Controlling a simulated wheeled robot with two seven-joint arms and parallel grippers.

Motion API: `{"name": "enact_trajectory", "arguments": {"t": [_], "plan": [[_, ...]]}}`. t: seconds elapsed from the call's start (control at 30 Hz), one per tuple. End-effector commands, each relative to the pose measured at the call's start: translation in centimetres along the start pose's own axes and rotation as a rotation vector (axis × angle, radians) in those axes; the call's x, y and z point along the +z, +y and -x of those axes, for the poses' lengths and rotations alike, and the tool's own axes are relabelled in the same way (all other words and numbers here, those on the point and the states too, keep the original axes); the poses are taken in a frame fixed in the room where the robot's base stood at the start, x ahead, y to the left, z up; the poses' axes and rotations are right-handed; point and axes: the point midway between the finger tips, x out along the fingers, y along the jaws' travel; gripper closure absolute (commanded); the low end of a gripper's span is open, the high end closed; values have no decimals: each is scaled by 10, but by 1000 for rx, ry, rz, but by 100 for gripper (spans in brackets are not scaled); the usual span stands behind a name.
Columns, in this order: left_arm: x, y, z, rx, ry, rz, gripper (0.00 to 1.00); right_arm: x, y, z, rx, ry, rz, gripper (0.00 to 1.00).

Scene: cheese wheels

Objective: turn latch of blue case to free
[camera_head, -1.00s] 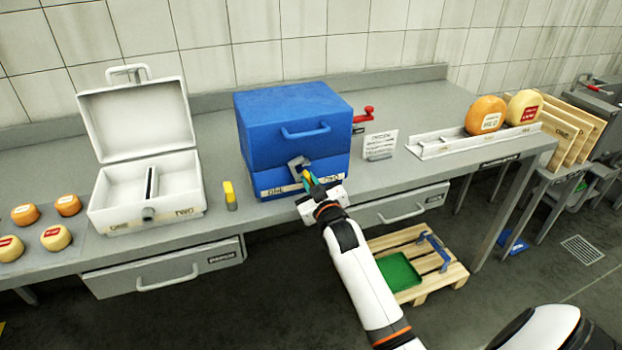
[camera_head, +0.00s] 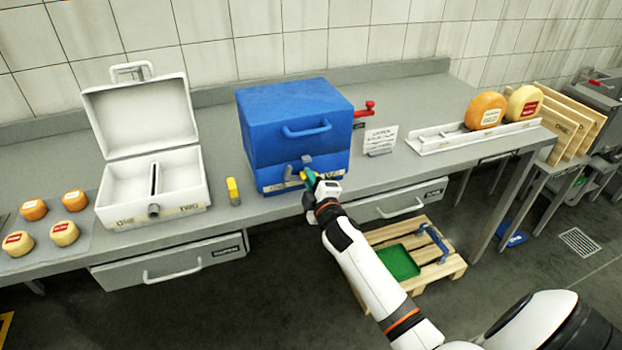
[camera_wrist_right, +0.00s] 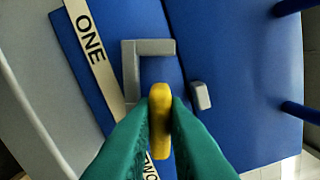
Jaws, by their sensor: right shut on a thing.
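The blue case (camera_head: 290,125) stands closed on the counter, with a handle (camera_head: 306,130) on its upper front. Its grey, bent latch (camera_head: 290,174) sits on the lower front and also shows in the right wrist view (camera_wrist_right: 131,70). The latch's arm points left of a small grey catch block (camera_head: 307,159) on the upper part, which also shows in the right wrist view (camera_wrist_right: 200,95). The latch and block look apart. My right gripper (camera_head: 311,178) is shut on the latch's yellow grip (camera_wrist_right: 160,95), between its green fingers. My left gripper is not in view.
An open white case (camera_head: 150,215) stands left, with a yellow object (camera_head: 233,190) between the cases. A sign (camera_head: 380,140) and a rack with cheese wheels (camera_head: 486,110) stand right. A pallet (camera_head: 450,270) lies on the floor below.

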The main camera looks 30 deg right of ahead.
Motion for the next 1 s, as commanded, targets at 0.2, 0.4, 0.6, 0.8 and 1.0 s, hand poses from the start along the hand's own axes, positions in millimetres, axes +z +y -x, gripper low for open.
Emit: {"name": "enact_trajectory", "arguments": {"t": [0.2, 0.4, 0.6, 0.8, 1.0], "plan": [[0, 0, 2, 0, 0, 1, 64, 0, 0, 0, -1, -1, 163, 100], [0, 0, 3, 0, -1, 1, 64, 0, 1, 0, -1, -2, 264, 100], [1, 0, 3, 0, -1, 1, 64, 0, 1, 0, -1, -1, 317, 100], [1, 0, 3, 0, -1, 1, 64, 0, 1, 0, -1, -1, 335, 100], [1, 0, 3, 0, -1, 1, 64, 0, 1, 0, -1, -1, 337, 100]]}}
